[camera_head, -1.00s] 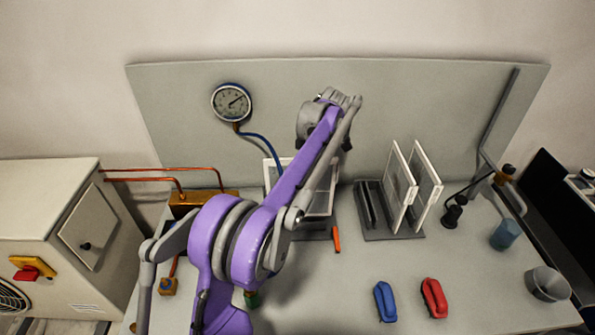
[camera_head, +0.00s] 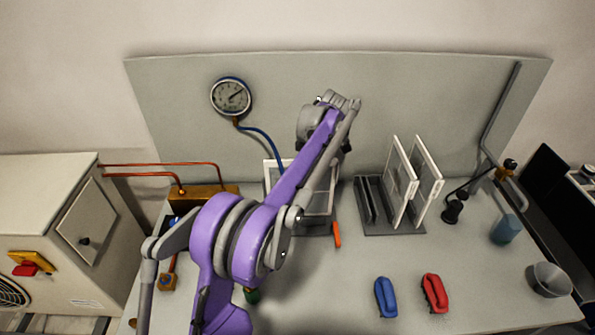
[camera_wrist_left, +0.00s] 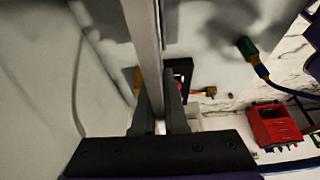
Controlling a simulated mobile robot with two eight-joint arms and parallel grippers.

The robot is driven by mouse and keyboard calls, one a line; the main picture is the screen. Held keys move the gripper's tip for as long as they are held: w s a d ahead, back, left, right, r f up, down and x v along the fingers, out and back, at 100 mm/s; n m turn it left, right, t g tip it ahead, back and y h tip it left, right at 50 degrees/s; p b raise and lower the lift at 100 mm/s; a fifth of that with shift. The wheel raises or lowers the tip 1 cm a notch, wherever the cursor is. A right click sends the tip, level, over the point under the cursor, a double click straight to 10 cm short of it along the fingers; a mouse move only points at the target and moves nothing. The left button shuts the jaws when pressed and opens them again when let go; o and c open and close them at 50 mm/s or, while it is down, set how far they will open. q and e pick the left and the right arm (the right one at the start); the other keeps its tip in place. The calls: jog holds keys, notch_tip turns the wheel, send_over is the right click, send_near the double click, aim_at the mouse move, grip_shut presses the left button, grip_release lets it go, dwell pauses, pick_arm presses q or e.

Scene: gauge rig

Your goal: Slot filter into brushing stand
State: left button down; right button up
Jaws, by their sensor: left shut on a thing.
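A white-framed filter (camera_head: 269,180) stands upright behind my left arm in the head view, its middle hidden by the arm. My left gripper (camera_wrist_left: 160,105) is shut on the filter's edge, which runs up through the wrist view as a pale bar (camera_wrist_left: 143,35). In the head view my wrist is above the filter and the fingertips are hidden. A dark grey base (camera_head: 318,230), which looks like the brushing stand, shows under the filter. I cannot tell whether the filter is seated in it. My right gripper is not in view.
A grey rack (camera_head: 380,229) to the right holds two upright white-framed filters (camera_head: 402,180). Blue (camera_head: 386,298) and red (camera_head: 435,293) brushes lie in front. An orange-handled tool (camera_head: 337,235) lies beside the base. A gauge (camera_head: 230,97) hangs on the back panel.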

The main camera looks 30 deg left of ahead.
pick_arm(q)
jog(key=shift+f, duration=0.15)
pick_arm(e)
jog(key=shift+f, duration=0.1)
pick_arm(q)
jog(key=c, duration=0.9)
grip_release()
jog(key=p+v, duration=0.1)
jog(key=v, duration=0.9)
jog(key=shift+w+r, duration=0.1)
jog(key=shift+r, duration=0.25)
jog(key=shift+d+r, duration=0.1)
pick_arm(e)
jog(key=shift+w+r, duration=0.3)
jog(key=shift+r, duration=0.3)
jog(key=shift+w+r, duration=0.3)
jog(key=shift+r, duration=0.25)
